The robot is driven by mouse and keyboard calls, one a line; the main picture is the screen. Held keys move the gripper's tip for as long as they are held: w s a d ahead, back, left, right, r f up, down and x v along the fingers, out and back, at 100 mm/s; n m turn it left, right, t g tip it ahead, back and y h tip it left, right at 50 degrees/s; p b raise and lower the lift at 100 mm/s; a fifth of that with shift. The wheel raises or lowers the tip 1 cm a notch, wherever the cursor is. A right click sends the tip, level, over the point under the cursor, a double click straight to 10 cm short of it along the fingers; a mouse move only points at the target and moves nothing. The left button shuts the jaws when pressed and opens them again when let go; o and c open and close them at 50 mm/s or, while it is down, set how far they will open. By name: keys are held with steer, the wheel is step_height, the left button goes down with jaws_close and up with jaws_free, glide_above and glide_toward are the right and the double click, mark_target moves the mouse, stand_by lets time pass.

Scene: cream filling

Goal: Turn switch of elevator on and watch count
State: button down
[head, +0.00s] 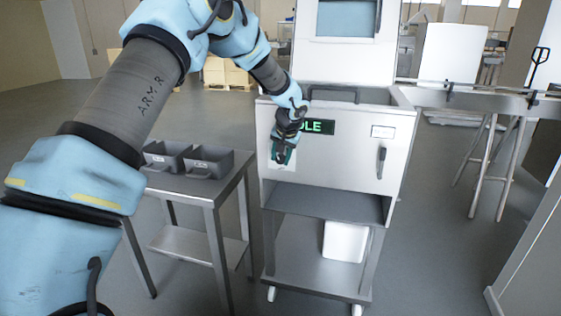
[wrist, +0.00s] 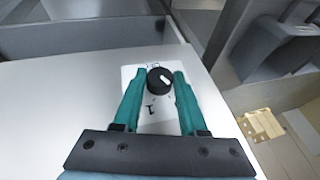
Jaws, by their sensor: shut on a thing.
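The switch is a round black knob (wrist: 155,86) with a white pointer mark, on a small white plate (wrist: 130,76) fixed to the machine's pale panel. In the wrist view my gripper (wrist: 160,74) has its two teal fingers on either side of the knob, shut on it. In the head view my gripper (head: 282,158) is at the left of the panel and hides the knob. The elevator machine (head: 345,160) is a white cabinet. Its green-lit display (head: 318,127) is partly covered by my arm; the letters "LE" show. I cannot read a count.
A metal side table (head: 205,187) with two dark bins (head: 208,164) stands left of the machine. A black handle (head: 381,161) is on the panel's right. A white container (head: 345,241) sits on the lower shelf. A conveyor (head: 470,98) runs off to the right.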

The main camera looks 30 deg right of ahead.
steer(key=b, duration=0.2)
steer(key=f+t+y+b, duration=0.1)
steer(key=b, duration=0.1)
steer(key=shift+s+d+m+t, duration=0.25)
steer(key=shift+d+m+t, duration=0.05)
steer(key=t+y+b, duration=0.1)
steer(key=y+b, duration=0.1)
steer(key=b, duration=0.2)
steer(key=shift+s+f+m+t+b, duration=0.1)
steer(key=shift+m+t+b, duration=0.2)
steer(key=shift+t, duration=0.1)
steer(key=t+y+b, duration=0.2)
steer(key=t+b, duration=0.1)
steer(key=b, duration=0.1)
steer(key=shift+s+d+m+y, duration=0.1)
steer(key=shift+d+m+y, duration=0.05)
steer(key=shift+m+y, duration=0.2)
steer(key=shift+m+t+y+b, duration=0.4)
steer(key=shift+t+b, duration=0.3)
steer(key=shift+b, duration=0.4)
steer(key=shift+c, duration=2.2)
jaws_free()
steer(key=shift+y, duration=0.25)
